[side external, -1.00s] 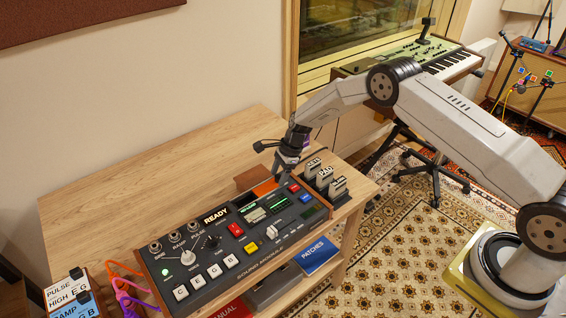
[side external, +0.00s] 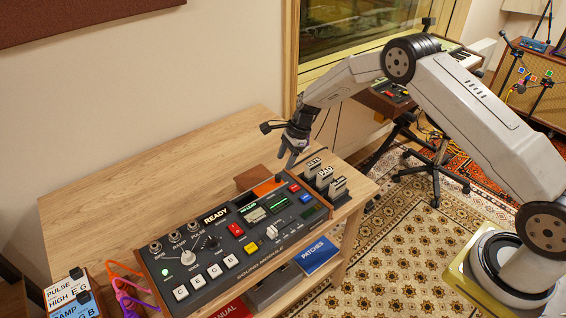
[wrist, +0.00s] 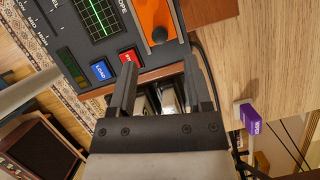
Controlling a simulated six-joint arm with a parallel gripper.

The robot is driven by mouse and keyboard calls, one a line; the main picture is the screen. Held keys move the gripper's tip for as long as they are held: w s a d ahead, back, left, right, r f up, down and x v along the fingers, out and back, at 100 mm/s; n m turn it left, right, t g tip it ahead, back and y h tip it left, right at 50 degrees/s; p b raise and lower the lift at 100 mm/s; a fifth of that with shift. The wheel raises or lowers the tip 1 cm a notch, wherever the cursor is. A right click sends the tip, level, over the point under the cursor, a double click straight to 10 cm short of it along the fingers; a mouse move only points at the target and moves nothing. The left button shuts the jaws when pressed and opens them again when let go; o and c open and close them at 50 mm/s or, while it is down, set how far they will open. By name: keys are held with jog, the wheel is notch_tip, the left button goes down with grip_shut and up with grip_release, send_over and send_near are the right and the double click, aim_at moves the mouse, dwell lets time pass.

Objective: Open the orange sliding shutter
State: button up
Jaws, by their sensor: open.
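The orange sliding shutter (side external: 264,188) is at the back right of the dark sound module (side external: 205,262). In the wrist view the shutter (wrist: 150,14) is an orange panel with a dark round knob (wrist: 159,35) near its end. Orange still shows beside the knob. My gripper (side external: 287,165) is above the module's back right corner, over the shutter's knob end. In the wrist view my gripper (wrist: 158,55) has its two fingers apart with nothing held between them. The knob appears just beyond the fingertips, apart from them.
Upright label cartridges (side external: 325,178) stand at the module's right end, close to my gripper. A red button (wrist: 129,56) and a blue LOAD button (wrist: 103,70) are near the fingers. The wooden tabletop (side external: 150,190) behind the module is mostly clear.

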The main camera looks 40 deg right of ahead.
jog(key=shift+v, duration=0.95)
jog(key=s+r+n+h, duration=0.1)
jog(key=s+r+n, duration=0.3)
jog(key=s+n, duration=0.3)
jog(key=s+r+n+t+h, duration=0.1)
jog(key=s+r+n, duration=0.4)
jog(key=s, duration=0.7)
jog(key=s+r+n+h, duration=0.2)
jog(key=s+r+n, duration=0.2)
jog(key=s+n, duration=0.4)
jog(key=shift+s+r+n+t, duration=0.25)
jog(key=shift+s+n+t, duration=0.05)
jog(key=shift+s, duration=0.85)
